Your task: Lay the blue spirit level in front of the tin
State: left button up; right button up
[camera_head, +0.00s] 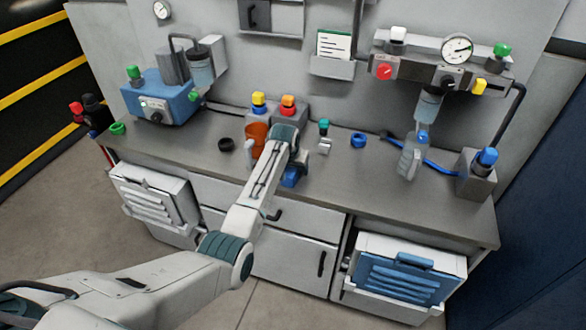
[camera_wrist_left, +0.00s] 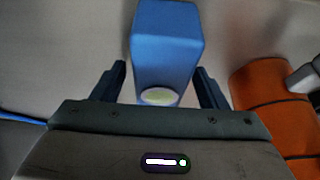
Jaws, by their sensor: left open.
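The blue spirit level (camera_head: 292,177) is mostly hidden behind my left arm in the head view. In the left wrist view the blue spirit level (camera_wrist_left: 167,45) lies between the two dark fingers, with a pale round spot at its near end. My left gripper (camera_wrist_left: 158,85) is open around it, with a gap on each side. In the head view my left gripper (camera_head: 291,163) is low over the bench. The orange tin (camera_head: 256,134) stands just left of my gripper; it shows at the right of the left wrist view (camera_wrist_left: 272,100) with dark bands. My right gripper is out of view.
A black ring (camera_head: 226,144) lies left of the tin. A blue ring (camera_head: 358,140) and a small grey piece with a green top (camera_head: 324,137) are to the right. Yellow and red-topped pieces (camera_head: 288,106) stand behind. Bare bench (camera_head: 355,180) lies right of my gripper.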

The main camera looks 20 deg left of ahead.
pick_arm(q)
jog(key=c, duration=1.3)
jog(key=shift+r, duration=0.1)
